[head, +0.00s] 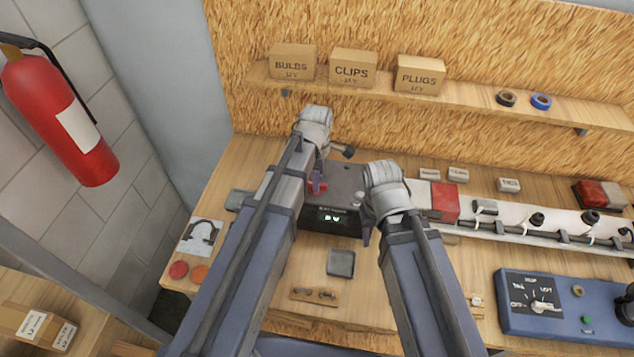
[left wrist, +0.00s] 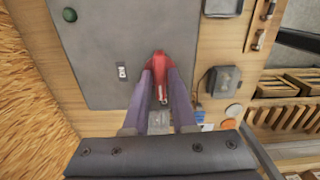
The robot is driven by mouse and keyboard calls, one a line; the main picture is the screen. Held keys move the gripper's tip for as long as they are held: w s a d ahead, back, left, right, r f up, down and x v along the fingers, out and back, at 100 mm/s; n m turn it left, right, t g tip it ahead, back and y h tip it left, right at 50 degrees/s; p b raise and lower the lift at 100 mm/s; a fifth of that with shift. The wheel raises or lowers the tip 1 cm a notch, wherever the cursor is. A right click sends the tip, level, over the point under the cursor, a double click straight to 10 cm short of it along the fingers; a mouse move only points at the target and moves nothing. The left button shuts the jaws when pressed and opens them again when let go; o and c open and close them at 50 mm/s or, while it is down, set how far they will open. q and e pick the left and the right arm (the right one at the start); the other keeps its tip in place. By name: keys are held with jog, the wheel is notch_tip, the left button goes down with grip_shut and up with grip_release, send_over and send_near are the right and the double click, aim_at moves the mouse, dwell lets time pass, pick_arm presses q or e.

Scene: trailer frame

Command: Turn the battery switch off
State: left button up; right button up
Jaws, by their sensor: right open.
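The battery switch has a red handle (head: 318,187) on the top of a dark grey box (head: 346,180). In the left wrist view the red handle (left wrist: 160,65) stands between the two purple fingers of my left gripper (left wrist: 161,82), which appear to touch it on both sides. In the head view my left gripper (head: 317,180) reaches down at the box's left part, and its arm hides some of the box. My right gripper (head: 366,234) is open beside the box's right front corner, partly hidden by its own wrist. The box front has a lit green display (head: 333,218).
A small toggle (left wrist: 122,72) and a green button (left wrist: 69,15) are on the box top. A blue panel (head: 520,315) with a dial and a light bar (head: 530,222) lie to the right. Labelled cartons (head: 352,70) stand on the shelf above. A grey square piece (head: 341,263) lies in front.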

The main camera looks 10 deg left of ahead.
pick_arm(q)
jog(key=o, duration=0.4)
notch_tip(320, 180, up, 6)
jog(key=p, duration=0.6)
dwell(0.4)
